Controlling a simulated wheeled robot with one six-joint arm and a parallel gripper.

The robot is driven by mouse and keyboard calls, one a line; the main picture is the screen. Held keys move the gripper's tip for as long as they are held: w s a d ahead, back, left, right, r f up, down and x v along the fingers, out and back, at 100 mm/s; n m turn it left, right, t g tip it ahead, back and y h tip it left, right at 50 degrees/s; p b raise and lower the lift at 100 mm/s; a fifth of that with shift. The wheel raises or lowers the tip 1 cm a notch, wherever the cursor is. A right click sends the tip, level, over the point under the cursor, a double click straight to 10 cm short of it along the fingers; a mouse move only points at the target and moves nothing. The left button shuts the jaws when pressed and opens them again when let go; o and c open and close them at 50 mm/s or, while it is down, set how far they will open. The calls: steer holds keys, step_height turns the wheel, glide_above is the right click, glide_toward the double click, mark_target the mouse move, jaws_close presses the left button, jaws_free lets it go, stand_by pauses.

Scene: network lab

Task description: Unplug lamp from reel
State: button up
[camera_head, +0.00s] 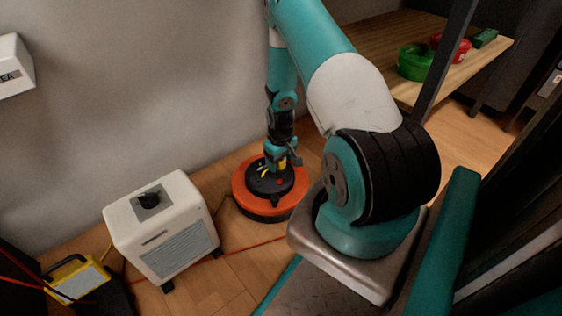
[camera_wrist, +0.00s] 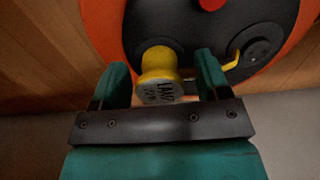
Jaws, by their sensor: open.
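The orange reel (camera_head: 242,198) lies on the floor by the wall, its black socket face up. In the wrist view the orange rim (camera_wrist: 98,25) and black face show. A yellow plug (camera_wrist: 160,62) with a label starting "LAMP" stands at a socket. My gripper (camera_wrist: 160,75) is open, one finger on each side of the plug; whether either touches it I cannot tell. In the head view my gripper (camera_head: 283,157) is low over the reel. A yellow-framed lamp (camera_head: 80,281) is at the lower left.
A white heater (camera_head: 162,228) stands left of the reel. An orange cable (camera_head: 255,244) crosses the floor. Another socket (camera_wrist: 258,48) and a yellow piece (camera_wrist: 232,62) are right of the plug. A wooden shelf (camera_head: 470,72) holds green and red items at upper right.

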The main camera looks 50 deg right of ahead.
stand_by(0.5)
steer(key=c, duration=1.2)
steer(key=shift+r+p, duration=3.05)
steer(key=shift+p, duration=0.2)
